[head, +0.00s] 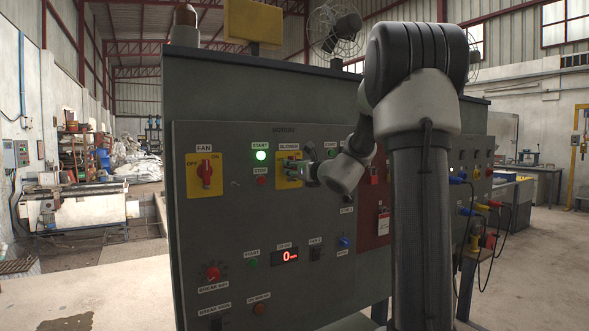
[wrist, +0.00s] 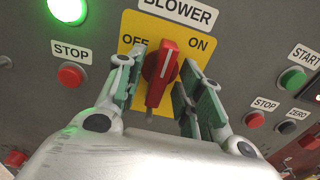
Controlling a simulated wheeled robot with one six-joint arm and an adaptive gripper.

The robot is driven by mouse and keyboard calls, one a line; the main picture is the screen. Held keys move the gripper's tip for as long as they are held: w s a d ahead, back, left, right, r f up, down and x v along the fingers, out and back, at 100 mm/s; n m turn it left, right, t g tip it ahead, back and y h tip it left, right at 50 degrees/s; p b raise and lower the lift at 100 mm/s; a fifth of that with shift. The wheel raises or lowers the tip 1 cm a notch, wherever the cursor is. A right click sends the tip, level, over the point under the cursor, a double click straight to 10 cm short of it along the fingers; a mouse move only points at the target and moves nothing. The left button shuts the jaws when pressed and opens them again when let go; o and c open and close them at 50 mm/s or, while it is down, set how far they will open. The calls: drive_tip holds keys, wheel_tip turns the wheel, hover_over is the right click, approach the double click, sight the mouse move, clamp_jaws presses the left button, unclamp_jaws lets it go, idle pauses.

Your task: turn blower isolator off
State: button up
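The blower isolator is a red rotary handle (wrist: 160,78) on a yellow plate (wrist: 130,22) marked BLOWER, with OFF at upper left and ON at upper right. In the wrist view the handle stands near upright, its top leaning slightly right between the two words. My gripper (wrist: 161,62) is open, one finger on each side of the handle. A gap shows beside the right finger; the left finger is close, and I cannot tell whether it touches. In the head view my gripper (head: 301,170) covers much of the plate (head: 283,184).
A lit green START lamp (wrist: 67,9) and red STOP button (wrist: 71,75) sit left of the plate. More buttons (wrist: 254,119) lie to the right. The fan isolator (head: 206,172) is further left on the panel. Plugs and cables (head: 483,205) hang at the right.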

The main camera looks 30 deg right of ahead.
drive_tip(key=shift+w, duration=0.1)
drive_tip(key=shift+c, duration=0.2)
clamp_jaws()
drive_tip(key=shift+n, duration=0.4)
drive_tip(key=n, duration=0.3)
drive_tip(key=shift+n, duration=0.4)
drive_tip(key=n, duration=0.4)
drive_tip(key=shift+n, duration=0.3)
drive_tip(key=n, duration=0.8)
drive_tip(key=shift+n, duration=0.3)
drive_tip(key=shift+f, duration=0.1)
